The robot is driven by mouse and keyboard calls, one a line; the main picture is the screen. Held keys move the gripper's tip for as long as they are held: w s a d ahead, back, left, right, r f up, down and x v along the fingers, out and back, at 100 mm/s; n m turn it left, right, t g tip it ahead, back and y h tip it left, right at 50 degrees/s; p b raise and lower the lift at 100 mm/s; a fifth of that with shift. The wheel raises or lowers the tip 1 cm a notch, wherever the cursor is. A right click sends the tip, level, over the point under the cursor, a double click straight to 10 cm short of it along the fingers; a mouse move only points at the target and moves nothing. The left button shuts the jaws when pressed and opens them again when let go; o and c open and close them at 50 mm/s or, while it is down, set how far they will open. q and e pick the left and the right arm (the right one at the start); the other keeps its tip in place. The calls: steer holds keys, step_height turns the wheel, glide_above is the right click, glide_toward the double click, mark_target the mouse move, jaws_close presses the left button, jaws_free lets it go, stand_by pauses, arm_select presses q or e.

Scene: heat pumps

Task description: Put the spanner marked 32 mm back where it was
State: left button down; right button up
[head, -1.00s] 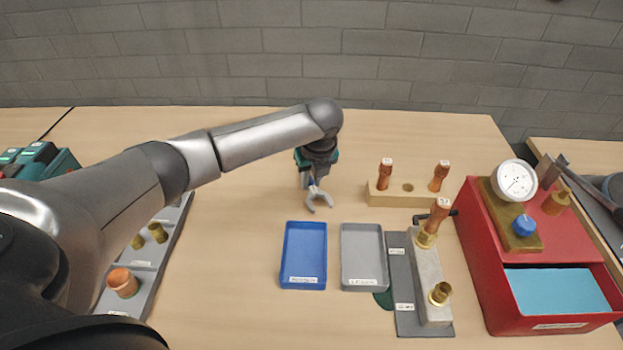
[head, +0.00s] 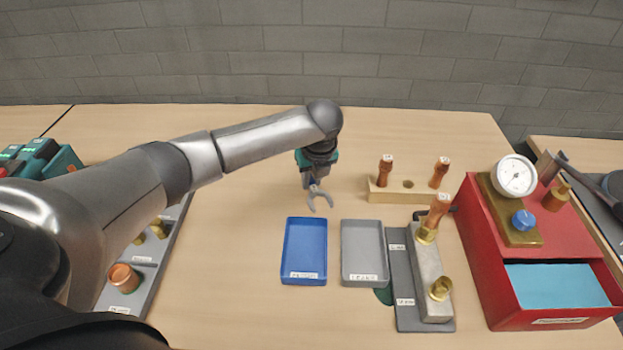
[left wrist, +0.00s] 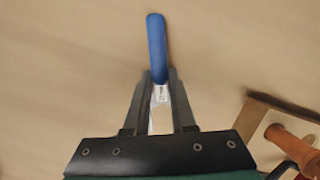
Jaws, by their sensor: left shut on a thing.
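My left gripper (left wrist: 158,84) is shut on the spanner, behind the blue tray and left of the wooden block. A flat grey board (head: 405,317) with small white labels lies right of the grey tray. Its label text is unreadable. My right gripper is out of view.
A blue tray (head: 287,250) and a grey tray (head: 348,250) stand in front. A wooden block (head: 385,197) holds orange-handled tools. A metal block (head: 430,275) with brass fittings stands on the grey board. A red case (head: 480,230) with a gauge is at right.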

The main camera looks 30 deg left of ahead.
arm_select(q)
steer(key=shift+s+d+f, duration=0.15)
steer(key=shift+s+f, duration=0.2)
steer(key=shift+f, duration=0.3)
steer(key=c, duration=0.7)
jaws_free()
steer(key=shift+w, duration=0.1)
steer(key=shift+o, duration=0.2)
steer(key=shift+f, duration=0.1)
steer(key=shift+r, duration=0.6)
steer(key=w+p+v, duration=0.1)
steer(key=p+v, duration=0.2)
steer(key=v, duration=1.2)
steer(key=shift+r+p, duration=0.3)
